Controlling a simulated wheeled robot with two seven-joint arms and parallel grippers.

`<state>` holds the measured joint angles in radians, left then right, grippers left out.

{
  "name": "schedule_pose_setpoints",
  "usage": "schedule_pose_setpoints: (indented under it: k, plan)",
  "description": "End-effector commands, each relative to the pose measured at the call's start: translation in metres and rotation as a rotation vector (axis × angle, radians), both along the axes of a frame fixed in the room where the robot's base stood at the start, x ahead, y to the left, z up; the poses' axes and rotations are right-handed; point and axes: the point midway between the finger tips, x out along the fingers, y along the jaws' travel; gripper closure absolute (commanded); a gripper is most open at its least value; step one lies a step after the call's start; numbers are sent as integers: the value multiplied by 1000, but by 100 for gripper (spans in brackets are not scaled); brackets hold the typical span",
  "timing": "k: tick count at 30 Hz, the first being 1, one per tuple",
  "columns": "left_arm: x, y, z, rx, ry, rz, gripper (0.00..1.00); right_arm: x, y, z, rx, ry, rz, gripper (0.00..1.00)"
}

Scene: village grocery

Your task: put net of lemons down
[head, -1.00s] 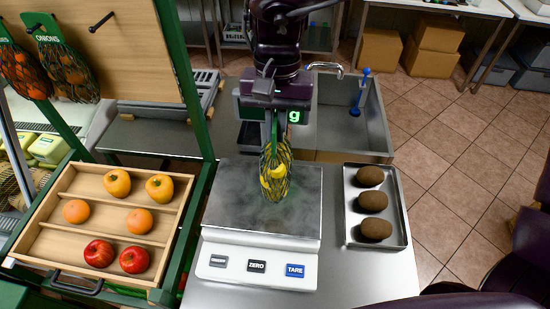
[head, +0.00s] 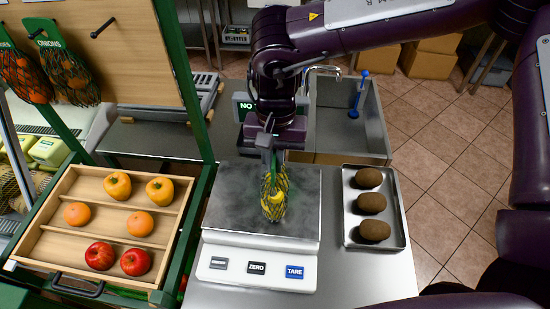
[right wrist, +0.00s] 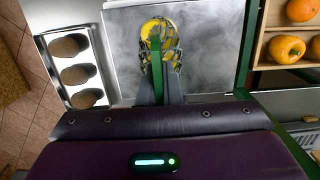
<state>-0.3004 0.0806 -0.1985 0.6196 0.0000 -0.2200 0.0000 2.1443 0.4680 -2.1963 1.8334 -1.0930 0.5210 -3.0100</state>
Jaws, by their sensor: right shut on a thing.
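The net of lemons (head: 274,198) is a green mesh bag with yellow fruit in it. It is upright over the steel plate of the scale (head: 236,215); I cannot tell whether its bottom touches the plate. My right gripper (head: 268,150) is above the net, shut on its green top strip. In the right wrist view the net (right wrist: 160,37) hangs at the fingertips, with the strip (right wrist: 156,68) between the fingers and the scale plate (right wrist: 205,50) behind. My left gripper is not in view.
A metal tray (head: 347,222) with three brown kiwi-like fruits stands right of the scale. A wooden crate (head: 50,215) with peppers, oranges and apples is at left. Nets of onions (head: 68,75) hang from a board. A sink (head: 345,135) lies behind.

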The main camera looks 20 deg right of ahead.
Motion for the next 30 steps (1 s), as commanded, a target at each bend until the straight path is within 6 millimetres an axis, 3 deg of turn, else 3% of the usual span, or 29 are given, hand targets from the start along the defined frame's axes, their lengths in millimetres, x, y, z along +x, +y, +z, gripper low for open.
schedule_pose_setpoints:
  k: [1,7,18,23,30]
  plan:
    - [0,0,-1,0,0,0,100,0,0,-2,1,0,0,100]
    - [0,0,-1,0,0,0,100,0,0,-2,-1,1,0,73]
    - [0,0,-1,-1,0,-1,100,1,0,4,-1,-2,1,73]
    - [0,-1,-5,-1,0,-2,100,4,-1,27,-2,-7,1,73]
    - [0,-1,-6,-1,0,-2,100,9,-4,78,-4,-6,1,73]
